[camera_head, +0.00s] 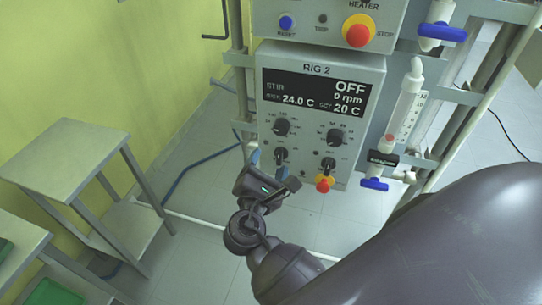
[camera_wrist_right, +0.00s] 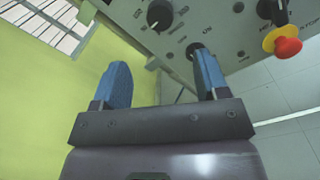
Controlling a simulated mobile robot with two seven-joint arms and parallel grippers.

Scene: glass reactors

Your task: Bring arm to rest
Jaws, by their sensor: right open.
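My right arm comes in from the lower right in the head view, and its gripper (camera_head: 267,165) is just below and in front of the lower left part of the RIG 2 control box (camera_head: 320,92). In the right wrist view the two blue fingers of the gripper (camera_wrist_right: 160,85) stand apart with nothing between them. A lower knob (camera_wrist_right: 197,50) of the box shows near the right finger; I cannot tell whether they touch. The box display reads OFF, 0 rpm, 24.0 C and SET 20 C. My left gripper does not show.
A red and yellow stop button (camera_head: 324,184) sits at the box's lower edge. A glass cylinder (camera_head: 405,108) with a blue valve (camera_head: 374,184) stands to its right. A grey metal table (camera_head: 65,150) stands at left by the yellow wall. Bare floor (camera_head: 200,262) lies between.

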